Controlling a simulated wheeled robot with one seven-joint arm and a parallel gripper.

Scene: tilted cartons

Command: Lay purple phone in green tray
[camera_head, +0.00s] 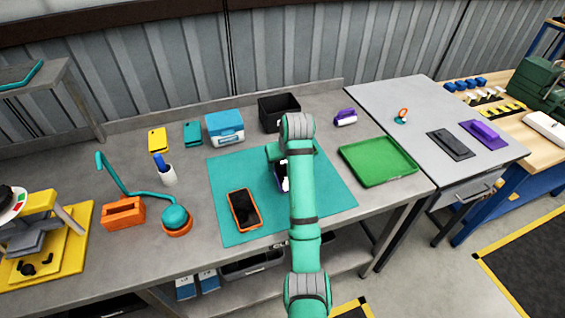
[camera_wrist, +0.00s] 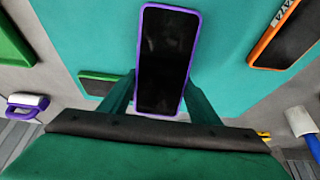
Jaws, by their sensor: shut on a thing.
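The purple phone (camera_wrist: 165,62), with a purple rim and black screen, is between the fingers of my gripper (camera_wrist: 161,90) in the wrist view. Its screen faces the wrist camera. My gripper is shut on it over the teal mat; I cannot tell how high above the mat it is. In the head view my arm hides most of the phone (camera_head: 279,178) and of my gripper (camera_head: 282,165). The green tray (camera_head: 378,160) lies empty to the right of the mat, apart from my gripper. Its edge shows at the left of the wrist view (camera_wrist: 12,45).
An orange-rimmed phone (camera_head: 244,210) lies on the teal mat (camera_head: 335,190) left of my arm. A black bin (camera_head: 279,112), a blue-lidded box (camera_head: 225,127) and a purple-handled item (camera_head: 345,117) stand behind. An orange-based lamp (camera_head: 176,219) stands at the left.

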